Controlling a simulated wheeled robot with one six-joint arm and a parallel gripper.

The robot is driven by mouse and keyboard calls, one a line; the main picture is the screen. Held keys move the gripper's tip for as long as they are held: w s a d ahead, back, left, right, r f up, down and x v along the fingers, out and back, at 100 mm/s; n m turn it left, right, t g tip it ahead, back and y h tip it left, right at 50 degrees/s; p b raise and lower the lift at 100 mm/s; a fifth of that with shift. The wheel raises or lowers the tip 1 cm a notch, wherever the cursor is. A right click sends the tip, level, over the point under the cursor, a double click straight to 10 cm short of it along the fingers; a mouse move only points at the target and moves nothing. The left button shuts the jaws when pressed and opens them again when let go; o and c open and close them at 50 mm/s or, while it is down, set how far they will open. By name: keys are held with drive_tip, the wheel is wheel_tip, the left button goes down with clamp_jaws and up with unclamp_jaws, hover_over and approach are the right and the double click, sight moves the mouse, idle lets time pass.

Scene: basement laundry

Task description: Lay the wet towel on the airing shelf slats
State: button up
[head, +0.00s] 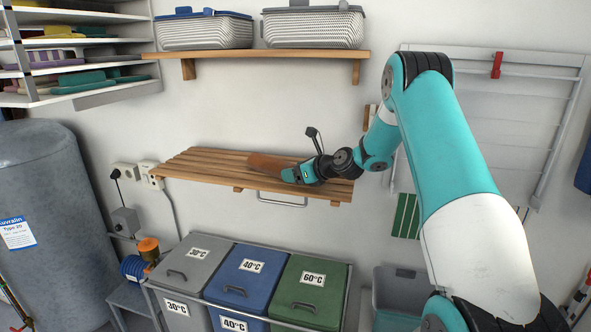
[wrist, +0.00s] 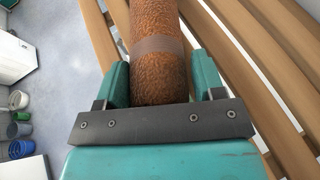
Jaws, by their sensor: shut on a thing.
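The towel is a rust-brown roll with a paler band around it; it shows in the head view (head: 266,163) and large in the wrist view (wrist: 156,22). My gripper (head: 287,172) is shut on the near end of the roll, with a green finger on each side of it in the wrist view (wrist: 160,78). The airing shelf (head: 200,165) is a wooden slatted shelf on the wall, and its slats (wrist: 272,62) run beneath the roll. The roll is over the slats; I cannot tell whether it touches them.
A higher wooden shelf (head: 300,63) holds two lidded baskets (head: 205,31). Grey, blue and green lidded bins (head: 245,272) stand below the airing shelf. A grey tank (head: 42,195) stands at left. The left part of the slats is bare.

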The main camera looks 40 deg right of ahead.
drive_tip(key=shift+f, duration=0.1)
drive_tip(key=o, duration=1)
drive_tip(key=shift+c, duration=0.2)
drive_tip(key=b+v, duration=0.4)
drive_tip(key=v, duration=0.8)
drive_tip(key=s+a+r+n+g+y, duration=0.15)
drive_tip(key=s+a+n+g, duration=0.25)
drive_tip(key=a+n, duration=0.8)
drive_tip(key=s+a+r+n+g+y, duration=0.15)
drive_tip(key=s+a+n+g, duration=0.45)
drive_tip(key=a, duration=1)
drive_tip(key=s+a+n+g+h, duration=0.1)
drive_tip(key=s+a+n, duration=0.3)
drive_tip(key=s+n, duration=0.5)
drive_tip(key=s+a+f+n+g+h, duration=0.1)
drive_tip(key=s+a+n, duration=0.3)
drive_tip(key=s+n, duration=0.6)
drive_tip(key=n+g, duration=0.1)
drive_tip(key=n, duration=0.2)
drive_tip(key=shift+f, duration=0.2)
